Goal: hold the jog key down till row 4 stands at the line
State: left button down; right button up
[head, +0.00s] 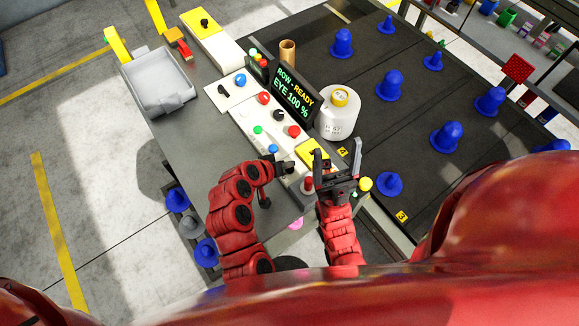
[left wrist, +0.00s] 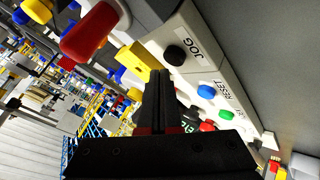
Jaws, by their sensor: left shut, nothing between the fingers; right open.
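The jog key, a black round button (left wrist: 175,55) labelled JOG, sits on the pale control panel (left wrist: 205,62) in the left wrist view. In the head view I cannot make it out near my left gripper. My left gripper (head: 284,167) is shut and empty over the panel's near end. Its fingertips (left wrist: 159,73) appear just left of and below the jog key; no contact is visible. The dark display (head: 292,92) reads "ROW - READY" and "EYE 100 %". My right gripper (head: 338,152) is open and empty, right of the panel. Blue cones (head: 389,85) stand on the dark belt (head: 365,185).
A blue RESET button (left wrist: 206,91) and a green button (left wrist: 225,114) lie along the panel from the jog key. A red knob (head: 308,185) and yellow block (head: 311,153) are close to both grippers. A white jug (head: 338,118) stands behind. A grey tray (head: 160,102) is at left.

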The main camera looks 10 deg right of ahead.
pick_arm(q)
jog(key=shift+f, duration=0.1)
jog(key=shift+f+b, duration=0.3)
jog(key=shift+b, duration=0.1)
